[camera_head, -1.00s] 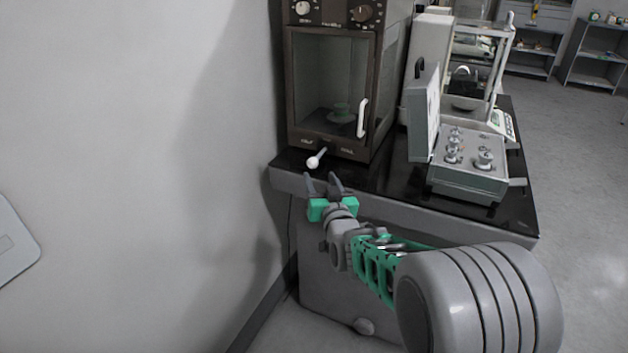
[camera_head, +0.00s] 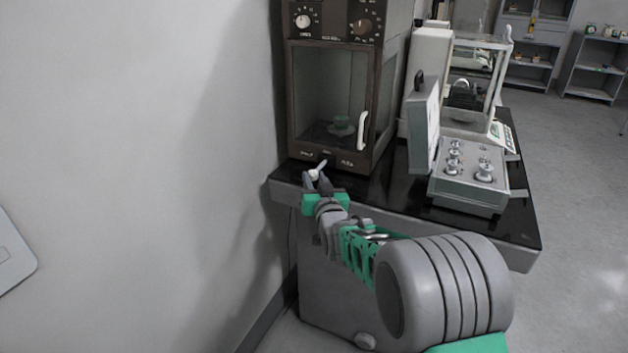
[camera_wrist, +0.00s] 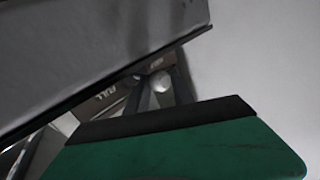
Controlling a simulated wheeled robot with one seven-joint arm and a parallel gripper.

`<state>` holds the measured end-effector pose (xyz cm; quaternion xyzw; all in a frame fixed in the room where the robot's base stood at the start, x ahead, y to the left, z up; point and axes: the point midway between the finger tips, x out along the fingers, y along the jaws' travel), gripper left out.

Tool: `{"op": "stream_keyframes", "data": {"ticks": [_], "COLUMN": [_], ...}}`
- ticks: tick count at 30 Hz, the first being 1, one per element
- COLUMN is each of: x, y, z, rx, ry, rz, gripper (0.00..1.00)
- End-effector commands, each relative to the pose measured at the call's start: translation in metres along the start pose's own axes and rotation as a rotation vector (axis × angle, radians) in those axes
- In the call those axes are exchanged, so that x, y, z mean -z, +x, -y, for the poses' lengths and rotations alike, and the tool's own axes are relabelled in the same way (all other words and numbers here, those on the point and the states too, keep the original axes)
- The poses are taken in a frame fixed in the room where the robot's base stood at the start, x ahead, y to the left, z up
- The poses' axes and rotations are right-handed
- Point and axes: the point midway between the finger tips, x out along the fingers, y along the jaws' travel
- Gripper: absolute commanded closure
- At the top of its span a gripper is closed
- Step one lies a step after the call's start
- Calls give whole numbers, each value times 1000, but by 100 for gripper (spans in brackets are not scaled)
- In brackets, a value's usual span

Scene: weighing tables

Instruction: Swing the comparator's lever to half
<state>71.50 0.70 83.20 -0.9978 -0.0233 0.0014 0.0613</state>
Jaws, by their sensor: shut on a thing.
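The comparator (camera_head: 388,75) is a dark brown cabinet with a glass door at the back of the table. Its short lever (camera_head: 321,166) sticks out below the door and ends in a pale round knob. My gripper (camera_head: 314,178) is shut on the lever's knob, its dark fingers on either side of it. The wrist view also shows the knob (camera_wrist: 160,82) between the fingers, in front of a brown panel with lettering.
The black tabletop (camera_head: 398,191) has some bare room right of my gripper. An open case of weights (camera_head: 467,190) and a glass-sided balance (camera_head: 497,85) stand on the right. A plain wall (camera_head: 130,150) is close on the left.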

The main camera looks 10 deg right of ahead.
Motion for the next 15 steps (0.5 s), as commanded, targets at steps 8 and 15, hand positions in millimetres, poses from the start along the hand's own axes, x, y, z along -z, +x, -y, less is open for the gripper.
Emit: {"op": "stream_keyframes", "data": {"ticks": [8, 15], "x": [0, 0], "y": [0, 0], "z": [0, 0], "rx": [0, 0], "ry": [0, 0], "rz": [0, 0], "gripper": [100, 100]}}
